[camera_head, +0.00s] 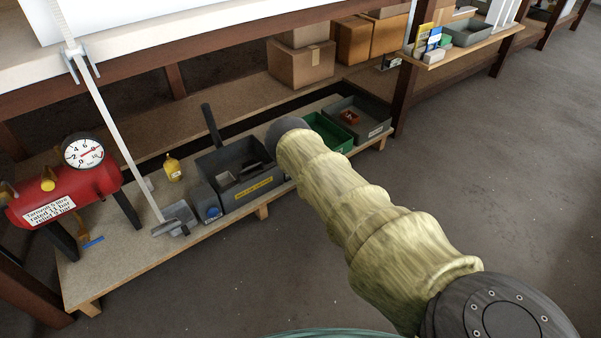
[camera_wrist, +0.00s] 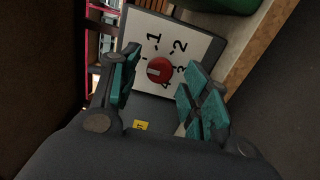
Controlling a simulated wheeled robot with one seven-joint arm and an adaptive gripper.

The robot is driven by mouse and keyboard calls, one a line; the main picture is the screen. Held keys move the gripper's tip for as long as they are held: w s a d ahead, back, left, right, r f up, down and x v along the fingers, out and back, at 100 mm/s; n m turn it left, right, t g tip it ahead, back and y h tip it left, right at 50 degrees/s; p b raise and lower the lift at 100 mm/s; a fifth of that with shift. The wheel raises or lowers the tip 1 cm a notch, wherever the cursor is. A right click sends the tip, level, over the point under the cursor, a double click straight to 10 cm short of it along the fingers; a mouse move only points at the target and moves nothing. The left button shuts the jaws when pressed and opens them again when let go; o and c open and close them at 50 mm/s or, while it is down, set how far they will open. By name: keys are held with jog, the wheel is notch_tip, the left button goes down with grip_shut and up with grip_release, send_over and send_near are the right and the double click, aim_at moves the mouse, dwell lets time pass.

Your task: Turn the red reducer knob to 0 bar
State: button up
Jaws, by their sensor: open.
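The red reducer knob (camera_wrist: 160,69) is near the top centre of the wrist view. A pale mark shows on the knob's left part. My gripper (camera_wrist: 162,80) is open, its teal-padded fingers on the left and right of the knob in the picture. I see nothing between the pads that they grip, and cannot tell how far the knob is from the fingertips. In the head view, my sleeved arm hides the gripper and the knob.
A red air tank (camera_head: 85,190) with a round gauge (camera_head: 83,152) stands at the left of the low shelf (camera_head: 120,265). A dark grey bin (camera_head: 240,180), a yellow bottle (camera_head: 173,168) and a green bin (camera_head: 328,133) are also there. The floor (camera_head: 500,180) at right is clear.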

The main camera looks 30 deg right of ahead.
jog(key=s, duration=1.1)
jog(key=shift+d, duration=0.35)
jog(key=shift+f, duration=0.1)
jog(key=s+a+f+m+g+h, duration=0.2)
jog(key=s+a+f+m+g, duration=0.25)
jog(key=s+a+m, duration=0.35)
jog(key=s+a+f+m+g+h, duration=0.25)
jog(key=s+a+m+g, duration=0.25)
jog(key=s, duration=0.4)
jog(key=s+a+r+m+g+y, duration=0.2)
jog(key=s+a+r+m+g, duration=0.15)
jog(key=s+a, duration=0.65)
jog(key=s+a+r+m+g+y, duration=0.1)
jog(key=s+a+r+m+g, duration=0.35)
jog(key=s, duration=0.95)
notch_tip(320, 180, up, 35)
jog(key=a+n+p, duration=0.1)
jog(key=p, duration=3.4)
jog(key=shift+a+f+n+p, duration=0.15)
jog(key=shift+n+p, duration=0.15)
jog(key=shift+p, duration=0.1)
